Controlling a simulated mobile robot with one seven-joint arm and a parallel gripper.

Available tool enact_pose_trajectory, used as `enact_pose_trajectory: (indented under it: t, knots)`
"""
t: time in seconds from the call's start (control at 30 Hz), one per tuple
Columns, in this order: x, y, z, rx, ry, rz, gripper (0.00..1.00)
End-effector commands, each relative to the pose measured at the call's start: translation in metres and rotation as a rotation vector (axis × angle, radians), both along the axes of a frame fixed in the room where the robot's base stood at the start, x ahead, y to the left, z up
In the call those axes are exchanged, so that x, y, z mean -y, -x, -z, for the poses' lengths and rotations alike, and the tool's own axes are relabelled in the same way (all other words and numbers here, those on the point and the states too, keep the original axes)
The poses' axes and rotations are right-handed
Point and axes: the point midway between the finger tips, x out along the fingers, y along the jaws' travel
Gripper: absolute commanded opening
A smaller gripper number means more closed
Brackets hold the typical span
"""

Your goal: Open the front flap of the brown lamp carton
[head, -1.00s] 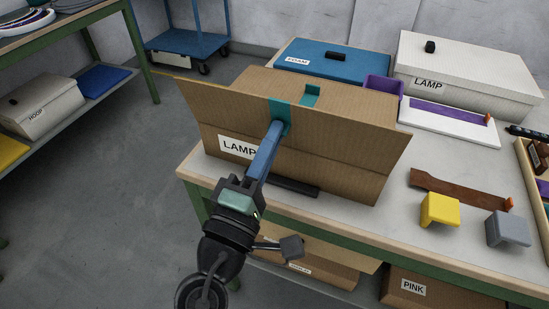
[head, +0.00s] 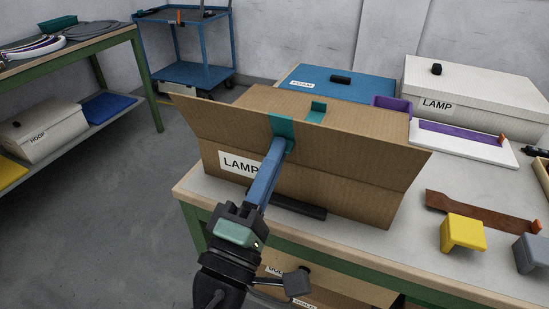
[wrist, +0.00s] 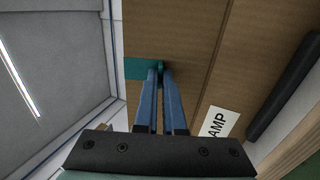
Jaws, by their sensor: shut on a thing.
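The brown lamp carton (head: 330,207) stands on the workbench, its white LAMP label (head: 238,164) facing me. Its front flap (head: 350,147) is lifted off the top and stands up from the front edge, leaning outward towards me. A teal tab (head: 281,124) sits on the flap's free edge. My gripper (head: 280,147) is shut on this teal tab, its blue fingers reaching up in front of the carton. The wrist view shows the fingers closed at the teal tab (wrist: 138,68) against brown cardboard. A second teal piece (head: 317,112) lies on the carton's top behind the flap.
A blue foam box (head: 345,95), a white LAMP box (head: 470,95) and a white tray (head: 490,150) stand behind and right. A yellow block (head: 463,232), grey block (head: 531,252) and brown strip (head: 480,208) lie right. A black bar (head: 290,207) is by the carton's front.

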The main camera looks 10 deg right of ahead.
Motion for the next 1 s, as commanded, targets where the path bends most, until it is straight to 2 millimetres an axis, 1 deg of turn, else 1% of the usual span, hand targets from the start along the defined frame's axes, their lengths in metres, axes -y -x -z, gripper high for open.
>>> enact_pose_trajectory:
  t: [0.03, 0.1, 0.17, 0.2, 0.47, 0.6, 0.67, 0.77, 1.0]
  knots:
    - [0.001, 0.000, 0.000, 0.001, 0.000, 0.003, 0.10]
    - [0.001, 0.000, 0.000, 0.001, 0.000, 0.003, 0.23]
    - [0.001, 0.000, 0.000, 0.001, 0.000, 0.002, 0.34]
    - [0.001, 0.000, 0.000, 0.000, -0.001, 0.002, 0.38]
    - [0.000, 0.000, 0.000, 0.000, 0.000, 0.001, 0.38]
    - [-0.005, 0.006, 0.005, -0.002, -0.001, -0.001, 0.38]
    - [-0.009, 0.013, 0.009, -0.003, 0.001, -0.002, 0.38]
    - [-0.020, 0.028, 0.017, -0.005, 0.000, -0.004, 0.38]
    - [-0.048, 0.070, 0.037, -0.004, 0.000, -0.003, 0.38]
